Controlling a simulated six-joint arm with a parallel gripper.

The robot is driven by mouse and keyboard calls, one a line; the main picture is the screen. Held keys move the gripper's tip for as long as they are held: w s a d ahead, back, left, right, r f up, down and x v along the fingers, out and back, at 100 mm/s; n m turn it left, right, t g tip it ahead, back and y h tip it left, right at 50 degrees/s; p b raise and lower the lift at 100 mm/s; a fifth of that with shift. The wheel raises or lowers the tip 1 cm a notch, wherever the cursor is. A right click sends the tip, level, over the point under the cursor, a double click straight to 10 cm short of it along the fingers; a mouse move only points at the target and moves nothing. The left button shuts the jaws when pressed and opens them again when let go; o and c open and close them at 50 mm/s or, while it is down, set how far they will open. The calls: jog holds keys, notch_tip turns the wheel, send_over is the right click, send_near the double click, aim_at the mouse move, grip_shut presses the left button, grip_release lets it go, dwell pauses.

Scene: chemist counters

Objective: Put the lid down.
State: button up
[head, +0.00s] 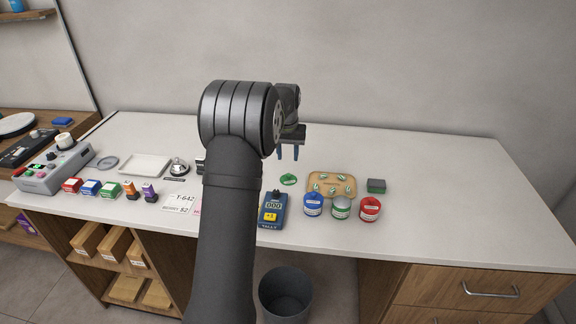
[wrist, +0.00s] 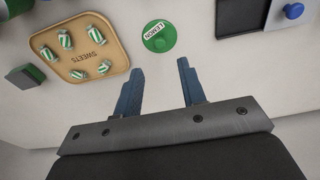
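A round green lid (head: 288,180) with a white label lies flat on the counter, left of the sweets tray. It also shows in the wrist view (wrist: 160,38), just beyond my fingertips. My gripper (head: 288,153) is above the counter behind the lid. In the wrist view my gripper (wrist: 160,69) has its two blue fingers apart with nothing between them; they do not touch the lid. A jar with a green label and a greyish top (head: 341,208) stands between a blue jar (head: 313,204) and a red jar (head: 370,209).
A tan sweets tray (head: 348,195) holds several green-and-white sweets. A dark green-sided block (head: 376,185) is right of it. A blue tally device (head: 271,213) stands near the front edge. The right counter is clear. My arm hides part of the left-middle counter.

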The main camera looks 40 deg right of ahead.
aim_at(288, 174)
notch_tip(288, 174, up, 4)
jog(key=shift+s+a+f, duration=0.1)
jog(key=shift+s+a, duration=0.05)
dwell(0.3)
jog(key=f, duration=0.8)
jog(key=w+d+f, duration=0.1)
jog(key=f, duration=0.3)
jog(key=shift+f, duration=0.15)
notch_tip(288, 174, up, 3)
jog(key=shift+f, duration=0.15)
jog(key=shift+r, duration=0.8)
